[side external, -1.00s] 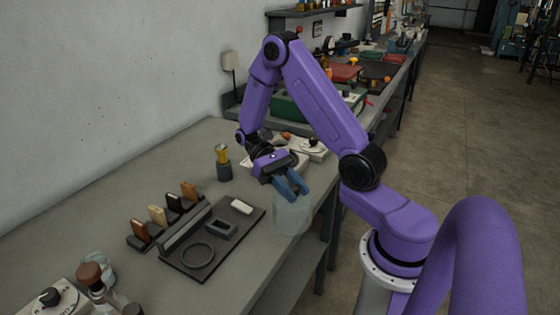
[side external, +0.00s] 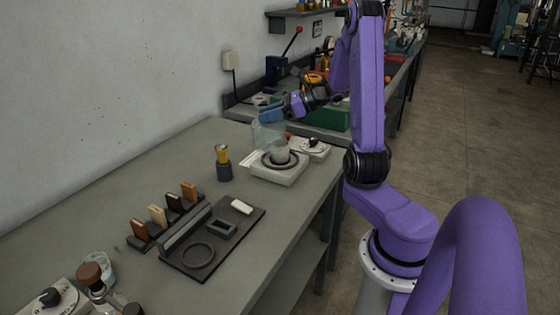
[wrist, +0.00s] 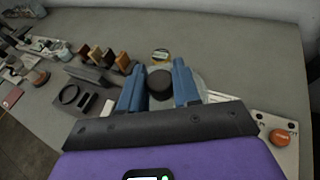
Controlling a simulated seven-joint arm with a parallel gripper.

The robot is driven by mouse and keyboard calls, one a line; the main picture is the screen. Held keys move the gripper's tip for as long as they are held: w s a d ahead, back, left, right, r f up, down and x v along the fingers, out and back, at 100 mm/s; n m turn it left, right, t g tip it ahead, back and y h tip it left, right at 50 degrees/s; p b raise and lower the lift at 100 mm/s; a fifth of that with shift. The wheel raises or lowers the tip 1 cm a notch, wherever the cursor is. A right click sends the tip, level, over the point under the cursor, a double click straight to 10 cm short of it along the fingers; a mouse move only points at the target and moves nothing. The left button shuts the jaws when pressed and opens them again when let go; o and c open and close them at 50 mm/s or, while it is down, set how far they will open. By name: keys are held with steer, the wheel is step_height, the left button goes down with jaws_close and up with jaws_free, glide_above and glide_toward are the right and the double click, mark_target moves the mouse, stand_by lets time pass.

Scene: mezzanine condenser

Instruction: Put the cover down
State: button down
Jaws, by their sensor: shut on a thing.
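A clear, dome-like cover (side external: 268,134) hangs below my gripper (side external: 272,112) in the side view. My gripper's blue fingers are shut on it. In the wrist view the fingers (wrist: 158,78) stand either side of a dark round knob (wrist: 160,84), with the pale see-through cover (wrist: 204,88) showing past the right finger. The cover appears raised, at the back-left of a white device (side external: 278,175) that carries a dark ring (side external: 265,160) and a grey cup (side external: 281,155). I cannot tell the exact gap between cover and device.
A dark tray (side external: 196,262) holds a ring, a small frame and a white block. A rack with several coloured blocks (side external: 157,215) stands left of it. A dark cup with a yellow top (side external: 223,165) stands near the device. Bare bench (side external: 90,225) lies at left.

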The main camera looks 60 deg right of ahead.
steer(key=d+m+h, duration=0.1)
steer(key=d+r+m+t+h, duration=0.1)
steer(key=d, duration=0.1)
steer(key=d+r+h, duration=0.1)
steer(key=d, duration=0.1)
steer(key=shift+s+m, duration=0.25)
steer(key=shift+m, duration=0.15)
steer(key=shift+t+h, duration=0.3)
steer(key=shift+s+d+f, duration=0.1)
steer(key=shift+d+f, duration=0.05)
steer(key=shift+f, duration=2.4)
steer(key=shift+d+f, duration=0.1)
steer(key=shift+f, duration=2.4)
steer(key=c, duration=0.8)
jaws_free()
steer(key=shift+a, duration=0.1)
